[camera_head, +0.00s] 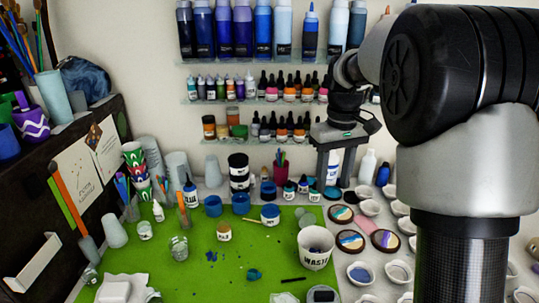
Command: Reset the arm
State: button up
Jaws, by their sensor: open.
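My gripper (334,181) is at the end of my arm, right of the picture's middle, in front of the lower wall shelves. Its two dark fingers point down and stand apart. It is open, and a white bottle (332,166) shows between the fingers, seemingly behind them. I see nothing held. My arm comes in from the right and its large black and grey links hide much of the right side.
A green mat (200,270) bears a white waste cup (315,246), small jars and blue scraps. Wall shelves (270,101) hold several bottles. Painted coasters (351,241) and small white bowls (361,273) lie at right. A dark cabinet (75,200) stands at left.

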jog(key=s+r+m+t, duration=0.25)
jog(key=s+r, duration=0.45)
jog(key=s, duration=0.7)
jog(key=s+f+m+t, duration=0.1)
jog(key=s+f+t, duration=0.1)
jog(key=s, duration=0.9)
jog(key=shift+s+t, duration=0.15)
jog(key=shift+t, duration=0.4)
jog(key=shift+a+m, duration=0.15)
jog(key=shift+m, duration=0.1)
